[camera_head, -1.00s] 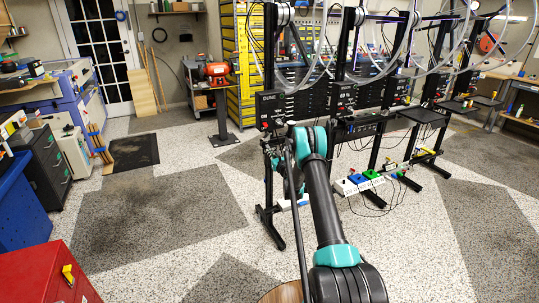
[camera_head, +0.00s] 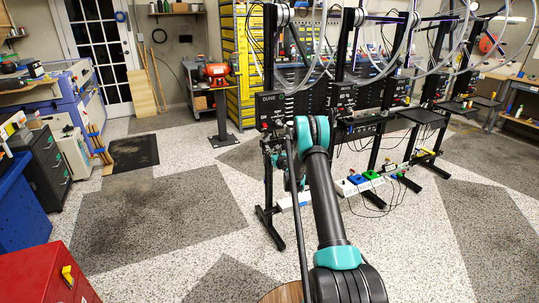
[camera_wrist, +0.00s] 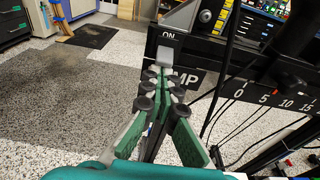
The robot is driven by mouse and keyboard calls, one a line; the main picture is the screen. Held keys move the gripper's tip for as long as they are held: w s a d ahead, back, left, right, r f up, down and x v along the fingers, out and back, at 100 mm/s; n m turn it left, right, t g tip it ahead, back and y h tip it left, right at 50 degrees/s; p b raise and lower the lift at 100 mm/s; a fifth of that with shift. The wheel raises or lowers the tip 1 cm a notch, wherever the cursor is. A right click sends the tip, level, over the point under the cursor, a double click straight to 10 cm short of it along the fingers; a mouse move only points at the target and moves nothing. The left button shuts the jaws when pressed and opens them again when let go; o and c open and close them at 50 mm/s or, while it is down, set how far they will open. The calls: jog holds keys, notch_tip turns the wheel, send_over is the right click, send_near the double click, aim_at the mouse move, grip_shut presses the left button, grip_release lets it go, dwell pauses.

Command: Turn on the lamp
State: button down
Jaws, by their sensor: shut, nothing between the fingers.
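In the head view my own arm hides the gripper. I cannot tell whether the lamp is lit.
Black upright stands (camera_head: 342,95) with hoses and cables fill the centre and right. A power strip (camera_head: 346,187) and loose cables lie on the floor by their feet. A red cabinet (camera_head: 45,278) stands at the lower left. The speckled floor between is clear.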

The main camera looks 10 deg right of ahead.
jog(key=shift+s+r+g+h, duration=0.2)
jog(key=shift+r+g+h, duration=0.2)
jog(key=shift+r+g, duration=0.65)
jog(key=shift+w+r, duration=0.1)
jog(key=shift+r, duration=0.5)
jog(key=shift+d, duration=0.1)
send_near(268, 147)
jog(key=s, duration=0.1)
jog(key=shift+v, duration=0.9)
